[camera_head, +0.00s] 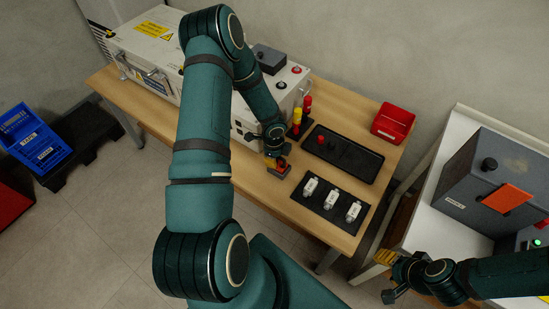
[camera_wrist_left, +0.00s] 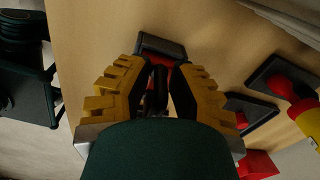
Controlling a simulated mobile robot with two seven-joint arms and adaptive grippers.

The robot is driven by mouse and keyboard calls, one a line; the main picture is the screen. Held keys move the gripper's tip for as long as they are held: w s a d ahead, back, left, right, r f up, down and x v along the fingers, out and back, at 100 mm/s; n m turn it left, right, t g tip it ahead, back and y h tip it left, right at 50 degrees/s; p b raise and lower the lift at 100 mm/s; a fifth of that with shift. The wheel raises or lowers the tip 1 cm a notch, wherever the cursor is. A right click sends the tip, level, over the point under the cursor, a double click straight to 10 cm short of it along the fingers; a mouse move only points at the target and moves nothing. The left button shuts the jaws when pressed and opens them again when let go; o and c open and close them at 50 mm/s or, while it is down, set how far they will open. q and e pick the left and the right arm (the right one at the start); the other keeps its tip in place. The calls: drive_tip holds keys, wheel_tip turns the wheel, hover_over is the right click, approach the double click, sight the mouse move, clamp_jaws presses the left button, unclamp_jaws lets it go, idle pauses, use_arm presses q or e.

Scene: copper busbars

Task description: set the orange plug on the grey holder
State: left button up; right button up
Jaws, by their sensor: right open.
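A small orange-red piece, which looks like the orange plug (camera_head: 282,168), is at the wooden table's front edge, at my left gripper. It sits at a dark grey block that looks like the grey holder (camera_wrist_left: 160,46); whether it is seated there is hidden. My left gripper (camera_wrist_left: 160,68) points down at them, its yellow fingers on either side of a dark upright part. I cannot tell whether the fingers press on it. My right gripper (camera_head: 384,277) is open and empty, low at the right, away from the plug.
A black tray (camera_head: 345,152) with a red knob and a black mat (camera_head: 330,204) with three white connectors lie right of my left gripper. Red and yellow posts (camera_head: 302,114) stand behind it, near a white cabinet (camera_head: 150,45).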

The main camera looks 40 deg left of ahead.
use_arm(q)
drive_tip(key=shift+o, duration=0.6)
